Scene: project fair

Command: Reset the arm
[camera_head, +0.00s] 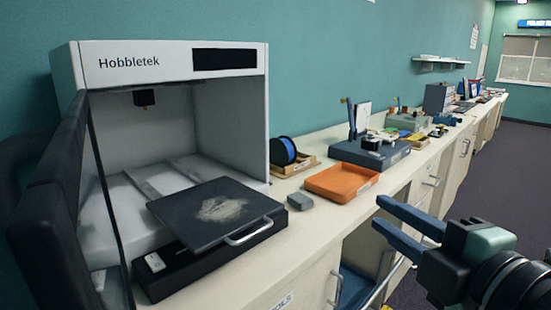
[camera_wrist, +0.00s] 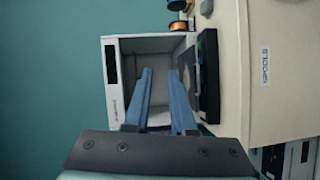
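My gripper (camera_head: 390,222) is in the lower right of the head view, with two blue fingers pointing left. The fingers are apart with nothing between them, in front of the counter's edge. In the wrist view my gripper (camera_wrist: 161,90) also shows two spread blue fingers. They overlap the view of the white Hobbletek printer (camera_wrist: 111,88), which appears turned on its side. In the head view the printer (camera_head: 165,62) stands on the left with its dark door swung open. Its dark build plate (camera_head: 190,205) sits pulled forward, with a pale patch on top.
An orange tray (camera_head: 342,182), a grey block (camera_head: 300,201) and a blue spool (camera_head: 283,151) are on the counter (camera_head: 330,218). A dark blue box (camera_head: 370,154) and several other items stand farther back. A drawer (camera_head: 358,285) below the counter appears open. Dark floor is free at right.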

